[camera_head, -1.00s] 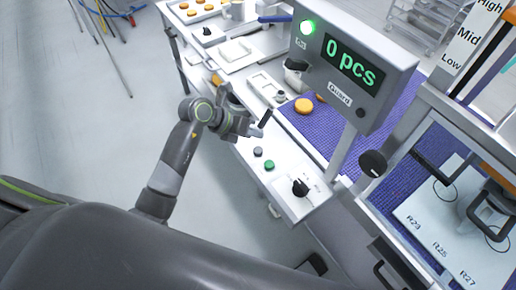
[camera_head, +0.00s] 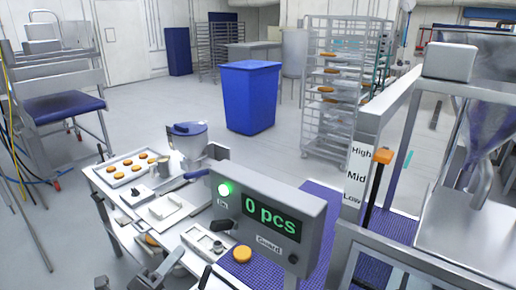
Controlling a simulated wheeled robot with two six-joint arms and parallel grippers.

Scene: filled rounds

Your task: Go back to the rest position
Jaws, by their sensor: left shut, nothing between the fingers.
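My left gripper (camera_head: 203,277) shows at the bottom edge of the head view, over the front of the white machine bench. It is shut and empty. Most of the arm behind it is cut off by the picture's lower edge. The gripper is left of an orange round (camera_head: 242,254) that lies on the purple belt (camera_head: 318,212). My right gripper is not in view.
A grey display box (camera_head: 270,213) reading "0 pcs" with a green light stands over the belt. A tray of several orange rounds (camera_head: 132,168) lies left. A blue bin (camera_head: 250,97) and a wheeled rack (camera_head: 333,90) stand behind. Open floor lies between.

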